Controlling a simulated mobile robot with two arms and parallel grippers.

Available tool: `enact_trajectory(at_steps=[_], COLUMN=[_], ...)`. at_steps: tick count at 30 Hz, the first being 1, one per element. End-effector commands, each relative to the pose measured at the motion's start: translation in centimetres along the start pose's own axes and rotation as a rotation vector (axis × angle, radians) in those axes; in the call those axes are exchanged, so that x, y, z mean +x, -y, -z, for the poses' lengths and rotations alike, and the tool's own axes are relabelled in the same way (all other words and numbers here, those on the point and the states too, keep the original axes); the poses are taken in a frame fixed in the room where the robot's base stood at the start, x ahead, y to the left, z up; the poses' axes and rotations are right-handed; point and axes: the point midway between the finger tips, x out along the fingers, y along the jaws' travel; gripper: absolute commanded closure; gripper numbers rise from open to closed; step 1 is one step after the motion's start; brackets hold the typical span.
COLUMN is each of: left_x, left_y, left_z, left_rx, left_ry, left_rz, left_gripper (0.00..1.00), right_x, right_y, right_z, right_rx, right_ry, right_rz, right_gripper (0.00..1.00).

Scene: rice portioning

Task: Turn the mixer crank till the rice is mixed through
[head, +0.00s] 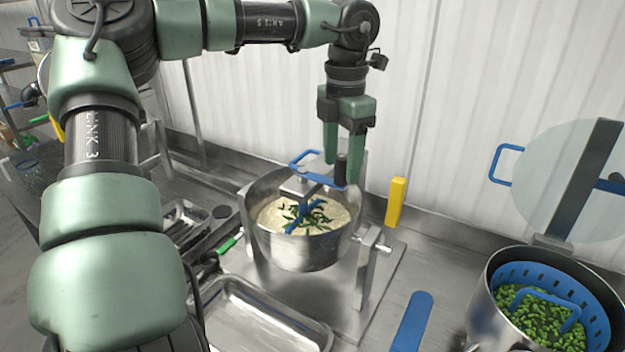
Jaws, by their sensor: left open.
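The mixer is a steel bowl (300,254) held in a metal stand, in the middle of the head view. The rice (277,216) in it is pale, with dark green strips lying bunched near its middle around a blue paddle (303,214). The crank (327,179) is a blue bar above the bowl with a black upright knob (341,168) at its right end. My left gripper (343,178) points down at the knob, with its green fingers apart on either side of it. I cannot tell whether they touch it. My right gripper is out of view.
An empty steel tray (258,318) lies in front of the mixer. A pot with a blue strainer (550,277) of green peas (540,318) stands at the right. A yellow block (396,202) stands behind the mixer's right side. A blue handle (412,322) lies between mixer and pot.

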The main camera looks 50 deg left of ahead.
Motion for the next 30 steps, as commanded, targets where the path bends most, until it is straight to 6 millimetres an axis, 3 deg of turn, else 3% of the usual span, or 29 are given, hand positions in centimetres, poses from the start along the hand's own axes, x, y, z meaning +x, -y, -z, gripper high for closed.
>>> enact_trajectory(at_steps=[30], left_x=[2.4], left_y=[0.0], left_z=[0.0], left_rx=[0.0], left_ry=[0.0], left_rz=[0.0], left_gripper=[0.42], right_x=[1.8], right_y=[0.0], right_z=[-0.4], right_rx=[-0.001], right_ry=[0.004], right_rz=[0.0], right_gripper=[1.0])
